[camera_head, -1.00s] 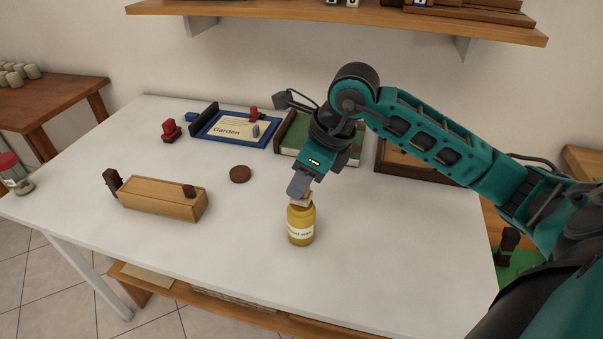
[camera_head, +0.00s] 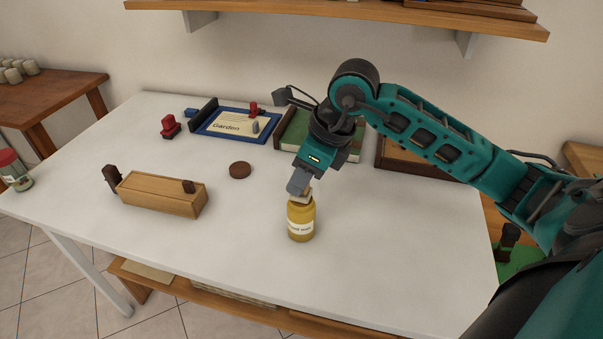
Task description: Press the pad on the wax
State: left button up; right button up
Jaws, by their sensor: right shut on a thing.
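The wax jar (camera_head: 301,222), yellow with a white label, stands upright on the white table. Its lid is off; a dark brown round lid (camera_head: 240,170) lies on the table to its left. My right gripper (camera_head: 300,190) points down over the jar and is shut on a pale pad (camera_head: 302,197). The pad is at the jar's mouth; I cannot tell whether it touches the wax, as the inside of the jar is hidden. My left gripper is not in view.
A wooden box (camera_head: 160,196) with dark knobs lies left on the table (camera_head: 225,255). Behind are a blue-framed Garden card (camera_head: 228,127), a red stamp (camera_head: 170,127) and a green tray (camera_head: 296,130). A red-lidded jar (camera_head: 12,170) stands at the left edge. The front middle is clear.

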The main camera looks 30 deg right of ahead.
jog(key=shift+f+b, duration=0.5)
dwell(1.4)
jog(key=shift+r, duration=0.15)
jog(key=shift+r+p, duration=2.5)
jog(key=shift+r, duration=1)
